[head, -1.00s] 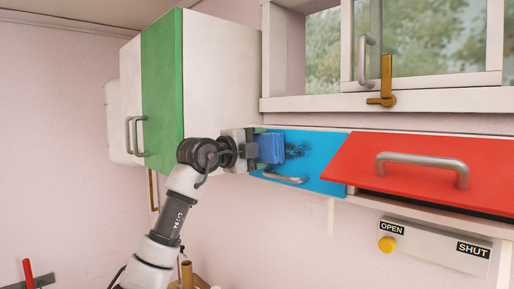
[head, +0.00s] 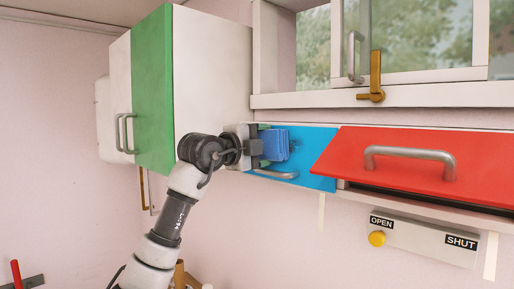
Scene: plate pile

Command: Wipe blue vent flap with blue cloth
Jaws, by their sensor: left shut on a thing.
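The blue vent flap (head: 318,166) is on the wall below the window ledge, with a grey bar handle along its lower edge. A small dark smudge shows on the flap just right of the cloth. My left gripper (head: 262,147) is shut on the folded blue cloth (head: 276,145) and holds it at the left part of the flap. The cloth looks to be against the flap, though contact cannot be told for sure. My right gripper is not in view.
A red flap (head: 420,168) with a grey handle stands partly open to the right. Below it is a panel (head: 420,240) marked OPEN and SHUT with a yellow button (head: 377,239). A cabinet with a green door (head: 154,90) is at left. A brass latch (head: 375,78) is on the window.

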